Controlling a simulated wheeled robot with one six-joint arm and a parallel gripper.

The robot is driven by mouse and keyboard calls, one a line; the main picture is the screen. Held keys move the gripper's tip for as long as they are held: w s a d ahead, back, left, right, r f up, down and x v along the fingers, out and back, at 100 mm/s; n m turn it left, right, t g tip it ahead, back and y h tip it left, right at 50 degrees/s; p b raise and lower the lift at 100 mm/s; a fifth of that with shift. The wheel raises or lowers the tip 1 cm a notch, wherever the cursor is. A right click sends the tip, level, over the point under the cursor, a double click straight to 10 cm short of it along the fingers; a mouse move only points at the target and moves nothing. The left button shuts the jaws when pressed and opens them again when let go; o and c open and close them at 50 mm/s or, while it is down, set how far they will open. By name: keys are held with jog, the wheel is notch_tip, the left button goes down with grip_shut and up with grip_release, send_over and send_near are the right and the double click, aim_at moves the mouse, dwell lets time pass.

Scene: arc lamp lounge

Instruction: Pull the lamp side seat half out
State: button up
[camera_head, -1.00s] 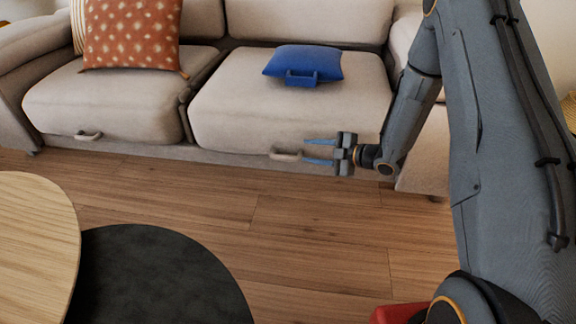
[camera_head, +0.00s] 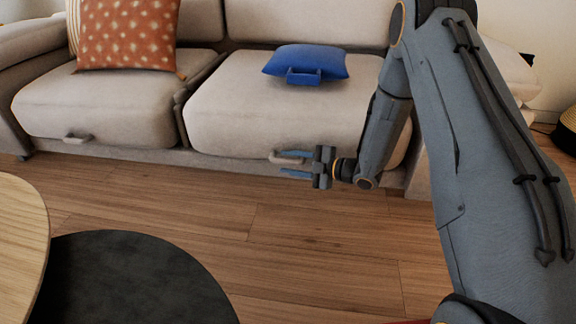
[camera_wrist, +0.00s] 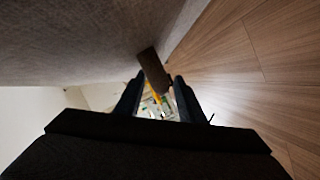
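The right seat (camera_head: 230,115) of the beige sofa is flush with the left one and has a pale handle (camera_head: 279,158) low on its front. My gripper (camera_head: 293,164) is open at this handle, coming from the right. Its blue fingers overlap the handle's right part in the head view. In the wrist view, the handle (camera_wrist: 153,70) shows as a dark bar just beyond and between the two fingertips (camera_wrist: 157,82). I cannot tell whether a finger touches it.
A blue cushion (camera_head: 318,62) lies on the right seat. The left seat (camera_head: 90,110) has its own handle (camera_head: 77,138) and a rust patterned pillow (camera_head: 125,35). Round wooden (camera_head: 20,235) and black (camera_head: 135,280) tabletops stand front left. The wood floor (camera_head: 300,235) before the right seat is clear.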

jog(key=shift+w+a, duration=0.1)
jog(key=shift+a, duration=0.15)
jog(key=shift+c, duration=0.2)
